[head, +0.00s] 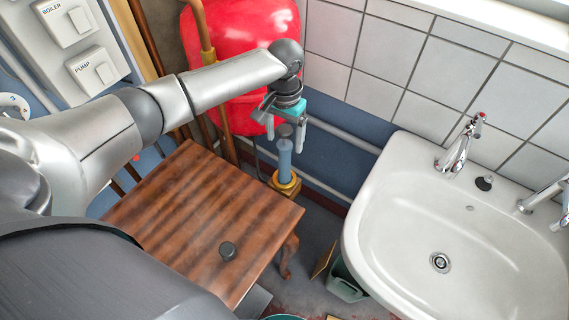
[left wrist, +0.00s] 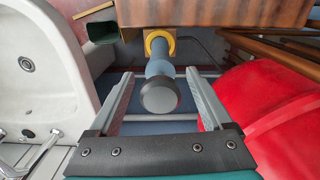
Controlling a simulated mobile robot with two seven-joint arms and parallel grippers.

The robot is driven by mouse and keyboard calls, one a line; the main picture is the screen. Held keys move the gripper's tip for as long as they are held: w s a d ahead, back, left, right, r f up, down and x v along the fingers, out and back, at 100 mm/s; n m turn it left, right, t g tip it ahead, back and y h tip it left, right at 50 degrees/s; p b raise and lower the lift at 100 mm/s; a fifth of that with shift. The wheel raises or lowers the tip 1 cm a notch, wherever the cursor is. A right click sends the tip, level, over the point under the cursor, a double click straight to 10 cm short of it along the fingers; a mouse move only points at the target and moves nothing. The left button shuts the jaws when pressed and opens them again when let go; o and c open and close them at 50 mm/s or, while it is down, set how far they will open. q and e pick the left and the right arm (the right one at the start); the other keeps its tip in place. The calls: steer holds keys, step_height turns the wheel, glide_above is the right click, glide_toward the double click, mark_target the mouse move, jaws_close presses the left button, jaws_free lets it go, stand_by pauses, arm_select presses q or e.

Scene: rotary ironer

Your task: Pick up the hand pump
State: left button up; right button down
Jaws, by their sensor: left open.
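The hand pump (head: 285,162) has a blue barrel, a dark grey round knob on top and a brass-coloured ring at its foot. It stands upright beyond the wooden table, against the blue wall panel. My left gripper (head: 290,138) is right above it, pointing down, with its fingers open on either side of the pump's top. In the left wrist view the pump's knob (left wrist: 159,95) shows between the two open fingers of the gripper (left wrist: 160,74), with a gap on both sides. My right gripper does not show.
A red tank (head: 232,60) stands behind and left. A white sink (head: 400,220) is at the right. Grey pipes (head: 340,138) run along the wall close behind the pump.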

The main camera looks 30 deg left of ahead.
arm_select(q)
steer(key=shift+f, duration=0.7)
jaws_close()
steer(key=shift+r, duration=0.1)
stand_by(0.8)
